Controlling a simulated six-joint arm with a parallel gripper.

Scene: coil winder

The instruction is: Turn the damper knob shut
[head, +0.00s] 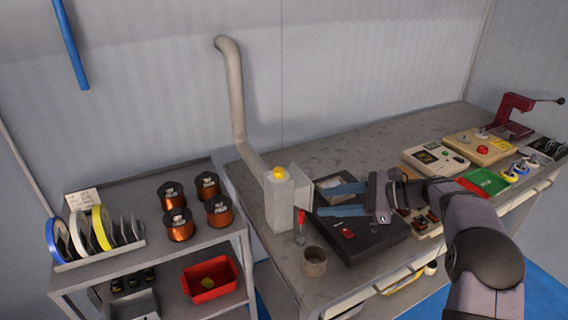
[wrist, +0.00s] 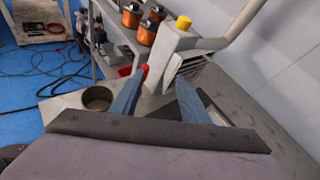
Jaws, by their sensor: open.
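A yellow knob (head: 279,173) sits on top of a pale grey box-shaped extractor unit (head: 279,205), from which a beige duct pipe rises along the wall. The knob also shows at the top of the wrist view (wrist: 184,23). My gripper (head: 340,199) is open and empty. Its two blue fingers point left toward the unit, above a black case (head: 365,242). In the head view the fingertips are to the right of the unit and lower than the knob. In the wrist view (wrist: 158,85) the knob lies beyond the fingertips, with nothing between the fingers touched.
A shelf at left holds copper wire spools (head: 179,224), tape rolls and a red bin (head: 209,279). Instruments and a red press (head: 515,115) stand at the right.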

